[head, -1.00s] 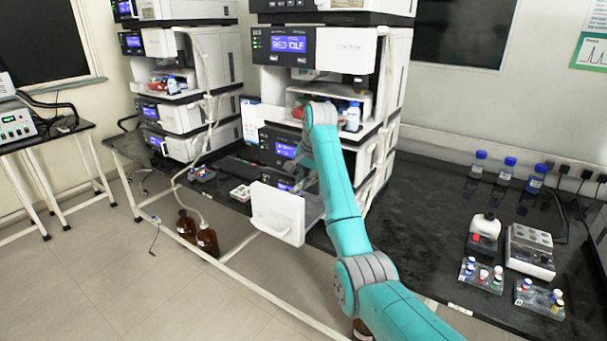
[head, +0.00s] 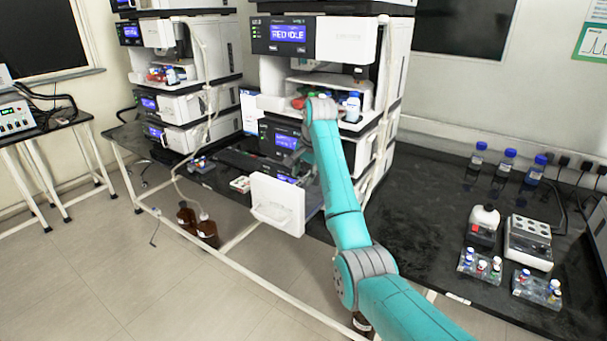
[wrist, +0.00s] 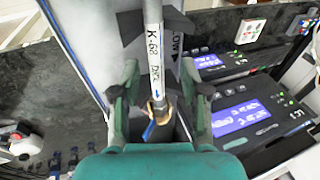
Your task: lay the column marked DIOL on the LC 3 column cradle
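A slim pale column (wrist: 154,48) shows in the wrist view, with handwriting that seems to read K-68 and a word I cannot read surely as DIOL. It has a blue arrow and a brass-coloured end. It runs between the two fingers of my gripper (wrist: 160,92), with gaps on both sides, so the gripper looks open around it. Dark angled supports (wrist: 174,21) flank the column at its upper part and look like a cradle. Whether it rests fully in them I cannot tell. In the head view my arm hides the fingers and column.
A white open drawer (head: 276,203) sticks out from the instrument stack (head: 292,36) beside my arm. A second stack (head: 190,103) stands to the left. Blue-capped bottles (head: 507,163) and vial racks (head: 480,264) stand on the right bench. Bare black bench lies between.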

